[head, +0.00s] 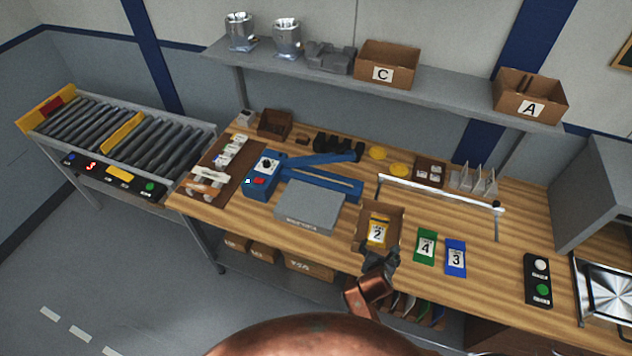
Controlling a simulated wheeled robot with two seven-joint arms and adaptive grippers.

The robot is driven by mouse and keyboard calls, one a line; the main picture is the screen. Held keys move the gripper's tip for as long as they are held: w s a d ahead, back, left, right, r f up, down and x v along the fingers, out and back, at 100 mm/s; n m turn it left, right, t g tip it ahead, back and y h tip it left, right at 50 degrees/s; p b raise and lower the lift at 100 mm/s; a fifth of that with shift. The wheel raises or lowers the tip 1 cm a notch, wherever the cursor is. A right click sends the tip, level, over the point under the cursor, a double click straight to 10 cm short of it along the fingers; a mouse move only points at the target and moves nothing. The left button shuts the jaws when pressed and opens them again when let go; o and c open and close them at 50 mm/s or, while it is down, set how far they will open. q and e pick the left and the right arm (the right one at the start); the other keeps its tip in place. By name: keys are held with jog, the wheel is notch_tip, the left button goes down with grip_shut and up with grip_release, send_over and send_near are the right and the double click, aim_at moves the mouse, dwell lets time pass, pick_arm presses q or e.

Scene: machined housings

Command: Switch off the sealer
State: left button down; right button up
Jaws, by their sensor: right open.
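The blue sealer (262,190) stands on the left half of the wooden bench. Its end block carries a round dial (266,163), a red switch (258,181) and a small white square. Whether the switch is on or off is too small to tell. The sealer's upper arm (318,159) stands apart from its long blue base. A grey plate (312,207) lies in front of the base. My right gripper (381,256) is open at the bench's front edge, just in front of a carton, well to the right of the switch. My left gripper is not in view.
An open carton (362,238) with a yellow card numbered 2 stands near the right gripper. A green card (425,246) and a blue card (455,258) lie to its right. A brown board (200,201) with small items lies left of the sealer. A roller conveyor (130,140) stands far left.

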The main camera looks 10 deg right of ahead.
jog(key=s+d+f+m+g+y+b, duration=0.1)
jog(key=s+d+f+m+g, duration=0.1)
jog(key=s+m, duration=0.9)
jog(key=s+d+f+m+g+y, duration=0.1)
jog(key=s+f+m+g+y, duration=0.1)
jog(key=s+m, duration=0.8)
jog(key=s+a+f+m+g+b, duration=0.1)
jog(key=s+f+m+b, duration=0.15)
jog(key=f, duration=1.05)
jog(key=s+a+f+m+g+y+b, duration=0.15)
jog(key=f+b, duration=0.25)
jog(key=f, duration=0.8)
jog(key=s+f+m+h+b, duration=0.1)
jog(key=s+f+b, duration=0.15)
jog(key=f, duration=1.05)
jog(key=s+f+m+g+b, duration=0.1)
jog(key=s+f+b, duration=0.5)
jog(key=s+f, duration=1.2)
jog(key=shift+s+d+f+y, duration=0.2)
jog(key=shift+f+y, duration=0.25)
jog(key=shift+f, duration=0.4)
jog(key=shift+c, duration=0.4)
